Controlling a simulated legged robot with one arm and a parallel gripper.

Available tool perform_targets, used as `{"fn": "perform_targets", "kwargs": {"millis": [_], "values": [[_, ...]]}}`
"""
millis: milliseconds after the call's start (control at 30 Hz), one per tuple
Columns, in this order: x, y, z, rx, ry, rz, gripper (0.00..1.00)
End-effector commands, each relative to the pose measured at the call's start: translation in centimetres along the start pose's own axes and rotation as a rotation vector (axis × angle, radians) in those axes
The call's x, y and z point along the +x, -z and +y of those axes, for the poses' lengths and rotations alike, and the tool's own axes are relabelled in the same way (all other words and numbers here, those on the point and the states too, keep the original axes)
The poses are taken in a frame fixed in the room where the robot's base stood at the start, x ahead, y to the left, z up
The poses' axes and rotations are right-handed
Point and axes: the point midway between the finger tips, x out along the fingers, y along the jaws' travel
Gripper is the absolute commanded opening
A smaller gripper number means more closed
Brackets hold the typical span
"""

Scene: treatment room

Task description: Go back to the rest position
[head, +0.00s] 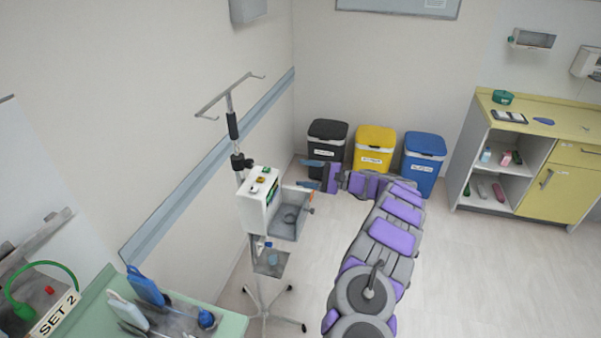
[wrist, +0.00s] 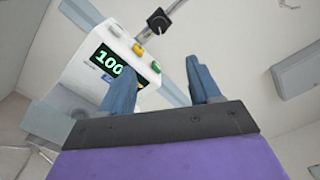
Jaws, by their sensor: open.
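My gripper (head: 308,175) is at the end of my purple and grey arm, which reaches out over the floor toward the back wall. Its two blue fingers are apart with nothing between them. In the wrist view my gripper (wrist: 160,66) points toward a white device (wrist: 85,65) with a lit display reading 100 and several coloured buttons. One finger overlaps part of the display in that view. In the head view this device (head: 255,212) is mounted on a pole stand, left of my arm, and the fingers are apart from it.
A wheeled pole stand (head: 233,130) stands left of my arm. Black (head: 326,142), yellow (head: 374,150) and blue (head: 423,162) bins line the back wall. A yellow cabinet (head: 560,190) is at right. A green-topped table (head: 232,324) with tools is at lower left. Floor right of my arm is clear.

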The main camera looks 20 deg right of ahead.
Motion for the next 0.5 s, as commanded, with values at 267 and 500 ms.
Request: {"fn": "perform_targets", "kwargs": {"millis": [267, 500], "values": [[0.0, 0.0, 0.0, 0.0, 0.0, 0.0, 0.62], [0.9, -1.1, -0.2, 0.0, -0.015, -0.02, 0.62]]}}
